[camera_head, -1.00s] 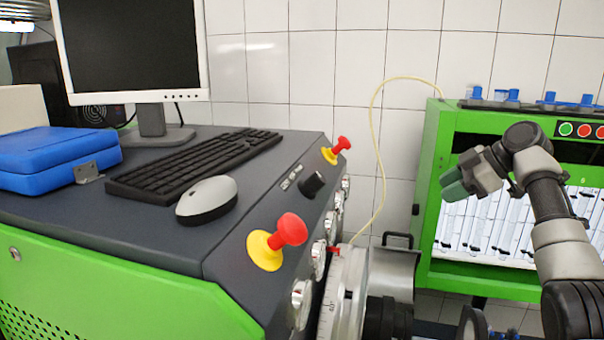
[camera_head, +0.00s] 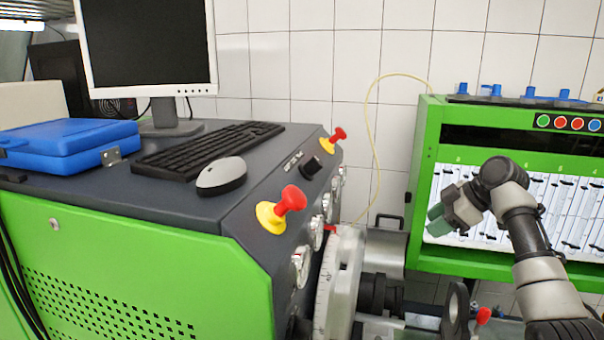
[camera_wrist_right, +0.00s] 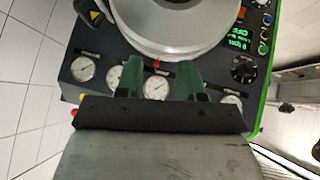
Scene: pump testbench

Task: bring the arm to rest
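My right arm reaches in from the lower right in the head view, bent at the elbow, with its gripper (camera_head: 437,220) pointing left in front of the green cabinet. The fingers look dark green there, and their gap is hard to see. In the right wrist view the two green fingers of the gripper (camera_wrist_right: 158,76) stand apart with nothing between them. Beyond them shows the bench's gauge panel (camera_wrist_right: 115,55). My left arm and gripper are not in view.
The green testbench (camera_head: 140,250) carries a keyboard (camera_head: 205,150), a mouse (camera_head: 221,176), a monitor (camera_head: 150,45) and a blue case (camera_head: 65,145). Red emergency knobs (camera_head: 291,198) stick up at its edge. A round graduated wheel (camera_head: 340,285) stands right of the bench. The green cabinet (camera_head: 424,160) is behind my arm.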

